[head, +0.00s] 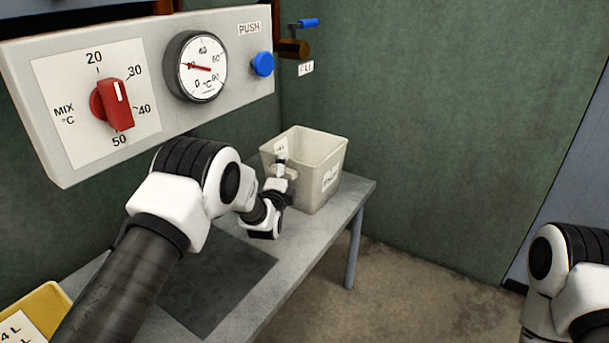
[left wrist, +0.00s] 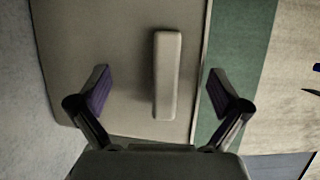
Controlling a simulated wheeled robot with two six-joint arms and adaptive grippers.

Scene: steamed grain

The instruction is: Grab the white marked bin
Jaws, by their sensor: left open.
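The white marked bin (head: 318,190) stands upright on the far end of the grey bench, with markings on its sides and its top open. My left gripper (head: 284,172) is at the bin's near-left side and hides part of that wall. In the left wrist view the bin's wall (left wrist: 105,40) fills much of the picture, with a pale upright bar-like handle (left wrist: 167,75) on it. The open fingers of my left gripper (left wrist: 158,92) are on either side of the handle, with gaps to both. My right gripper is out of view; only part of my right arm shows.
The bench (head: 300,245) has a dark inset panel (head: 215,285). A yellow bin (head: 38,305) is at lower left. Above are a red mix dial (head: 115,105), a gauge (head: 197,67), a blue push button (head: 263,64) and a blue-handled tap (head: 295,47). Floor right of the bench is clear.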

